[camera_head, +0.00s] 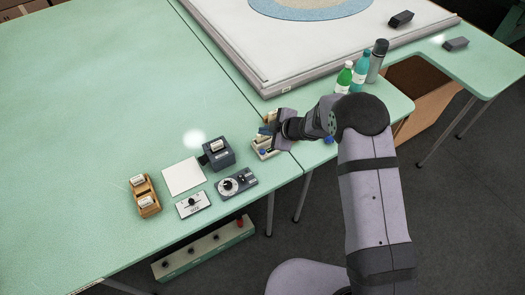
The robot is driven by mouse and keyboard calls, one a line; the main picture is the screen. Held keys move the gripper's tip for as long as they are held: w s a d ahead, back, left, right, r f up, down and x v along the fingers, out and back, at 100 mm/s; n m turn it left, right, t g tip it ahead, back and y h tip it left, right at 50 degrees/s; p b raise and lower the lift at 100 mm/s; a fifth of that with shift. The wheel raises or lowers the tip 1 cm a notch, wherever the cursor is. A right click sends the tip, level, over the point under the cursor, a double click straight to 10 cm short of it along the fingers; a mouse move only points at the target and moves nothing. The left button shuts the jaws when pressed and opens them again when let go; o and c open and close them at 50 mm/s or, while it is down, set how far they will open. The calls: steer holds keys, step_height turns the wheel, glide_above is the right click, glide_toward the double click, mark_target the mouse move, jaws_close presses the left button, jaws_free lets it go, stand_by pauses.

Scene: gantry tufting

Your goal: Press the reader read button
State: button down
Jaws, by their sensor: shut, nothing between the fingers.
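My gripper (268,128) is at the right end of the near table, above or beside a small beige holder (263,151) with blue parts. It looks shut and empty, and it partly hides the holder. No label marks the reader for certain. A dark boxy device (219,156) with a white slip on top stands left of my gripper. Below it is a grey device (237,184) with a round white dial and a black knob. A flat white panel (193,204) with a dark knob lies to its left. A read button is too small to tell.
A wooden holder (147,202) with white rolls and a blank white sheet (184,176) lie further left. Bottles (360,72) stand behind my arm by the framed white board (320,45). A long box with knobs (205,250) is below the table's front edge.

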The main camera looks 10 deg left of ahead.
step_height(320, 180, down, 6)
steer(key=b, duration=0.6)
steer(key=shift+f, duration=0.25)
steer(key=shift+f+b, duration=1)
steer(key=shift+f, duration=0.05)
steer(key=shift+f, duration=0.15)
stand_by(0.8)
steer(key=shift+f, duration=0.3)
steer(key=shift+f+b, duration=0.5)
steer(key=shift+b, duration=0.05)
stand_by(0.8)
steer(key=shift+r, duration=0.15)
steer(key=shift+r+p, duration=0.75)
steer(key=shift+p, duration=0.15)
steer(key=shift+r+p, duration=2.45)
steer(key=shift+r, duration=0.1)
